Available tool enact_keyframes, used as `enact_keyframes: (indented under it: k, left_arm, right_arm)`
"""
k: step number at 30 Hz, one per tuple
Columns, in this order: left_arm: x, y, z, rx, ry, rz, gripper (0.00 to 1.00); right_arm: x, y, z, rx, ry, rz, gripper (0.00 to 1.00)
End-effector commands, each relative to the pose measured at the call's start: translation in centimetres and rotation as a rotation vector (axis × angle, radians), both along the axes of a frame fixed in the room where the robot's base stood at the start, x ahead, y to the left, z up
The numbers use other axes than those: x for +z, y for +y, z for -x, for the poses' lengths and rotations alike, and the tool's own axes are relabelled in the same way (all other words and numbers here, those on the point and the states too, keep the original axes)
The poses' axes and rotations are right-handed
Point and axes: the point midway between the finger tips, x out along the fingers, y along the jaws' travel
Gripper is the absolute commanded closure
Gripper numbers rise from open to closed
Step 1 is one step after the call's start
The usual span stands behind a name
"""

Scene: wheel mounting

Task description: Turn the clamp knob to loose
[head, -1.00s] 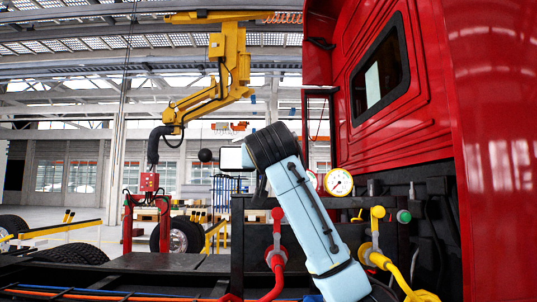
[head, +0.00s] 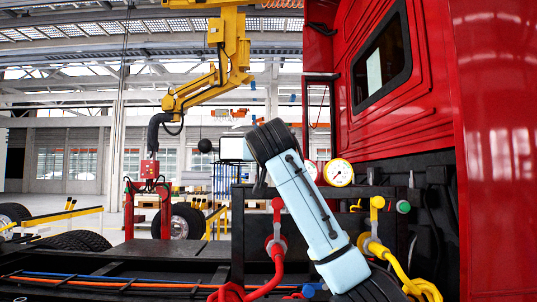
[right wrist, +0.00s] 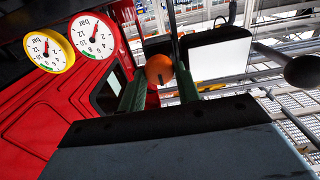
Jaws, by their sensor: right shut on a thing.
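In the right wrist view an orange knob (right wrist: 159,69) with a dark mark sits between the two green fingers of my right gripper (right wrist: 160,84). The fingers are closed on its two sides. The knob's far side and what it is mounted on are hidden. In the head view my light-blue right arm reaches up from the lower right, and its gripper and the orange knob are not visible there. My left gripper is in neither view.
Two pressure gauges, one yellow-rimmed (head: 339,172) and one red-rimmed (head: 313,169), stand beside my arm. Red (head: 276,262) and yellow hoses (head: 400,274) hang below. A red truck cab (head: 405,115) fills the right. A yellow hoist (head: 228,65) and red control box (head: 149,169) are left.

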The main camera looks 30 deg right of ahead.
Motion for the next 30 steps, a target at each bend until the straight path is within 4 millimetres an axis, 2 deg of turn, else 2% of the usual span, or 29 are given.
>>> enact_keyframes:
  k: [11, 30]
  left_arm:
    - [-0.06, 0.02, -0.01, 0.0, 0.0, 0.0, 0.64]
    - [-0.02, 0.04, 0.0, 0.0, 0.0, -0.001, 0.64]
  right_arm:
    - [0.01, 0.07, -0.02, 0.0, 0.058, 0.095, 0.9]
    - [-0.02, 0.21, -0.09, 0.0, 0.359, 0.587, 0.9]
